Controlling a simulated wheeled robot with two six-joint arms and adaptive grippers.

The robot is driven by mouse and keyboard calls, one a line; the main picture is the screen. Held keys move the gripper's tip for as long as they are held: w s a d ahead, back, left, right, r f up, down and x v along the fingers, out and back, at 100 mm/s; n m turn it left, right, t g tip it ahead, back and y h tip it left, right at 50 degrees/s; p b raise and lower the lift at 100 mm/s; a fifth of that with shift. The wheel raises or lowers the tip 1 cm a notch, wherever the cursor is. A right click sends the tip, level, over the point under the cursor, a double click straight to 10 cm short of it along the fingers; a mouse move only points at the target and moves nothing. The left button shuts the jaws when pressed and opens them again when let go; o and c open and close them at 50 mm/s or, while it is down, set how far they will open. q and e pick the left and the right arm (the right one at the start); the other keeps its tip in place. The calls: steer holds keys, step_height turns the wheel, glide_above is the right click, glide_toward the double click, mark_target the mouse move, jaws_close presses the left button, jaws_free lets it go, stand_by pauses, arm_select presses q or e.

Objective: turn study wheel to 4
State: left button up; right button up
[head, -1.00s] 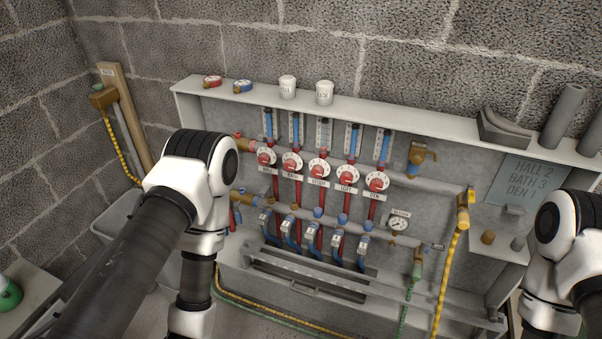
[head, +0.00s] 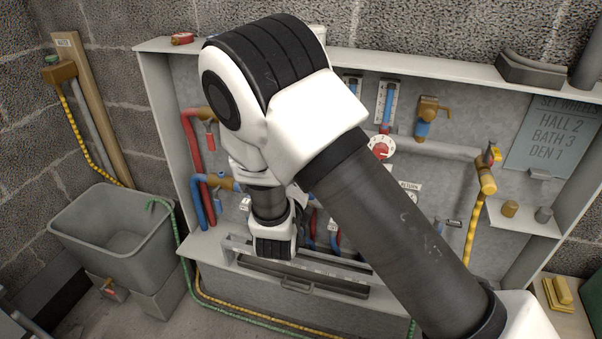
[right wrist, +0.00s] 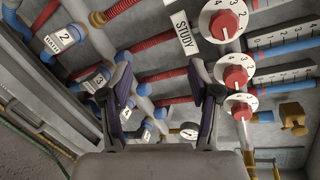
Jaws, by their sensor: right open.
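In the right wrist view the STUDY label (right wrist: 184,33) sits beside the study wheel (right wrist: 224,22), a red knob on a white numbered dial at the top edge. I cannot tell which number it is set to. My right gripper (right wrist: 164,90) is open and empty, its two dark fingers apart, below and left of the study wheel, not touching it. My left gripper is not in view.
Two more wheels (right wrist: 235,75) (right wrist: 240,107) lie close beyond the study wheel. In the head view the end wheel (head: 381,147) shows right of my arm. A sign (head: 553,135) reads HALL 2, BATH 3, DEN 1. A grey tub (head: 112,240) stands at left.

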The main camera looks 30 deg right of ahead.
step_height(320, 180, up, 6)
steer(key=m+h+b, duration=0.2)
steer(key=m+h, duration=0.2)
steer(key=m, duration=0.5)
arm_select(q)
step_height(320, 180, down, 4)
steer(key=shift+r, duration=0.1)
arm_select(e)
steer(key=x, duration=0.8)
steer(key=shift+w+d, duration=0.2)
steer(key=shift+w, duration=0.15)
steer(key=shift+r, duration=0.1)
steer(key=shift+c, duration=0.3)
steer(key=c, duration=1.1)
